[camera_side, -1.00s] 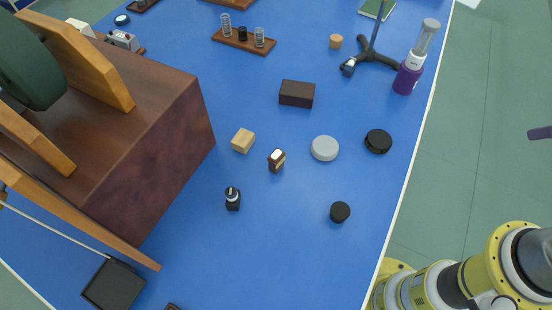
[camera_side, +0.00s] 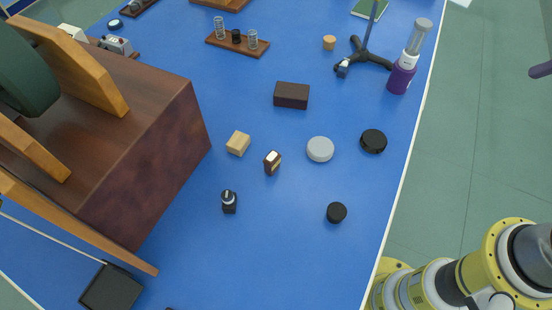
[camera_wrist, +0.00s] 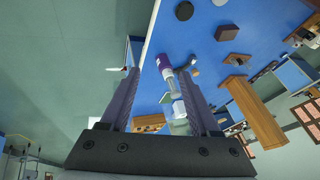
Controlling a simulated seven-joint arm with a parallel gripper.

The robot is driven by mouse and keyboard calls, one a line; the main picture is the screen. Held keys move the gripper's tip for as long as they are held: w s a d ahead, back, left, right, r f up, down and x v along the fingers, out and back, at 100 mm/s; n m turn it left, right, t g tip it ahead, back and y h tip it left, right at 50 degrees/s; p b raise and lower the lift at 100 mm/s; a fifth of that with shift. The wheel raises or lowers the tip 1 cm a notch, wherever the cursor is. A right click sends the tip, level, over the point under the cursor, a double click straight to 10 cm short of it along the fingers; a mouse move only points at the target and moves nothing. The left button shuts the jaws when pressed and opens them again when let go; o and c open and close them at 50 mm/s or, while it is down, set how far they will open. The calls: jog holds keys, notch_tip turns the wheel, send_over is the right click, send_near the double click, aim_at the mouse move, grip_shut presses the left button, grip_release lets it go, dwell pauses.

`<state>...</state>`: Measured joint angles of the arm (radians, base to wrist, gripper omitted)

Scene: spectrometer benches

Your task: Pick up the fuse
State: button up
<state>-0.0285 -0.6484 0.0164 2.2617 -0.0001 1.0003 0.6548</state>
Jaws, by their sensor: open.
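I cannot tell for sure which thing is the fuse. A small upright brown piece with a white and gold face (camera_side: 272,162) stands mid-table in the side view and is one candidate. A small black piece with a silver-white top (camera_side: 229,201) stands to its lower left and is another. My gripper (camera_wrist: 158,74) is open in the wrist view, with nothing between its fingers. One dark purple fingertip shows at the right edge of the side view, beyond the table and well away from both pieces.
A wooden block (camera_side: 238,143), dark brown box (camera_side: 291,95), grey disc (camera_side: 320,149), black disc (camera_side: 373,141) and black knob (camera_side: 337,212) surround the small pieces on the blue table (camera_side: 290,255). A large wooden apparatus (camera_side: 150,165) stands left. A purple-based lamp (camera_side: 401,78) stands back right.

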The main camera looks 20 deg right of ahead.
jog(key=w+a+r+m+g, duration=0.1)
jog(key=w+a+r+m, duration=0.35)
jog(key=w, duration=0.55)
jog(key=w+a+f+m+g+y, duration=0.15)
jog(key=w+a+f, duration=0.25)
jog(key=w+a, duration=0.75)
jog(key=n+g+h, duration=0.2)
jog(key=g, duration=0.1)
send_over(272, 156)
notch_tip(272, 156, down, 17)
jog(key=f, duration=0.7)
jog(key=shift+d+f, duration=0.3)
jog(key=shift+f, duration=0.05)
jog(key=shift+a+f, duration=0.15)
jog(key=shift+f, duration=1.25)
jog(key=shift+a+f, duration=0.15)
jog(key=shift+f, duration=1.2)
grip_shut()
